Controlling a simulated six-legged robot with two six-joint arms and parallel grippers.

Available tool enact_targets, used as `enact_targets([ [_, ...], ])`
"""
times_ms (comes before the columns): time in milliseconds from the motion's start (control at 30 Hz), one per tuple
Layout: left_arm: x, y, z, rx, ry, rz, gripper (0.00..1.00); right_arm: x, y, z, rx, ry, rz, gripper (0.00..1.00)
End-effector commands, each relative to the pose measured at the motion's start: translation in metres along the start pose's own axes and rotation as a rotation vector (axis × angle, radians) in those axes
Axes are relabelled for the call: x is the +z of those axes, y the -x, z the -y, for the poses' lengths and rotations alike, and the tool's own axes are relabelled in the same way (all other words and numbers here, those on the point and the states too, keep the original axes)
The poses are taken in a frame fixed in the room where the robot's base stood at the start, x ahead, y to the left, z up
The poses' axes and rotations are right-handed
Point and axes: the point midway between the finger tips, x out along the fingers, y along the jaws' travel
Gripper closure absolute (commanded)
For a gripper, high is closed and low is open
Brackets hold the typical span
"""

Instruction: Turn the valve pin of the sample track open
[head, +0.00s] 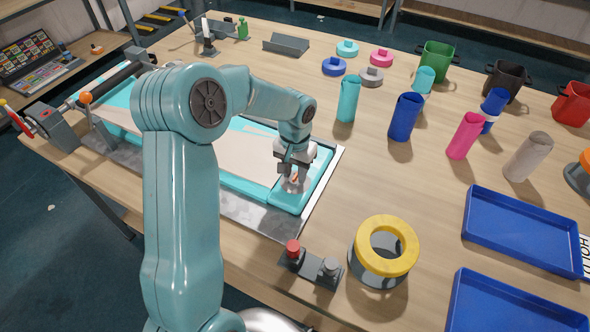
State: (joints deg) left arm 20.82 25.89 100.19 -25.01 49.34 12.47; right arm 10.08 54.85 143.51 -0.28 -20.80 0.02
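The sample track (215,150) is a flat beige panel with a turquoise inflated border, lying on a metal plate on the table. My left gripper (294,180) points down at the near right corner of the track. A small orange-red bit and a pale round fitting show between and around its fingertips; this may be the valve pin, but the fingers mostly hide it. I cannot tell whether the fingers are closed on it or how the pin is turned. My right gripper is out of view.
A grey block with a red knob (293,250) and a yellow-topped round container (387,245) stand near the track's right corner. Blue trays (525,230) lie at the right. A black roller (112,82) sits at the track's left end.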

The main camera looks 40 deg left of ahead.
Motion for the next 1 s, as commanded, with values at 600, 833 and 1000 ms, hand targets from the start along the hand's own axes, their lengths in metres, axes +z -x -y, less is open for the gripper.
enact_targets([
  [600, -0.001, -0.001, 0.000, 0.001, 0.059, -0.003, 1.00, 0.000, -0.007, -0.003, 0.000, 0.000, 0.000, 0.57],
  [833, -0.001, -0.002, 0.000, 0.001, 0.212, -0.005, 1.00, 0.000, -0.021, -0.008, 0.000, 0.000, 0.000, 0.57],
  [1000, -0.001, -0.002, 0.000, 0.001, 0.369, -0.006, 1.00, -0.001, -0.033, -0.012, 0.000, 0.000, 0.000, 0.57],
])
